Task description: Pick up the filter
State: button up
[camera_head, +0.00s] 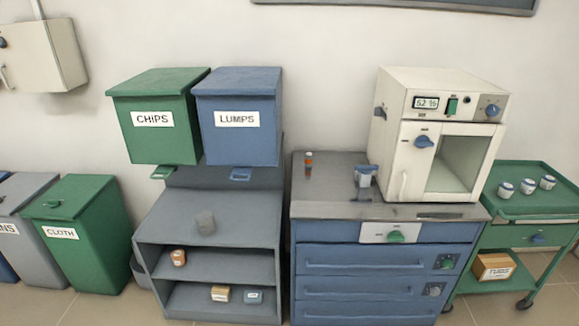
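I cannot tell for sure which thing is the filter; no label that I can read says so. A small bottle (308,163) with an orange-red band stands upright at the back left of the bench top (330,190). A small grey and white device (364,178) stands on the bench beside the furnace. My gripper is not in view.
The cream furnace (440,90) stands on the blue drawer bench. CHIPS (152,140) and LUMPS (238,140) bins overhang the shelf unit. Its shelves hold an orange jar (178,257) and small boxes (220,293). A green cart (545,205) holds several white jars.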

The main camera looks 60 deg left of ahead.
aim_at(309, 154)
jog(key=z, duration=0.3)
jog(key=k, duration=0.45)
jog(key=u, duration=2.1)
jog(key=i, duration=1)
jog(key=u, duration=0.1)
jog(key=k, duration=0.2)
jog(key=u, duration=0.05)
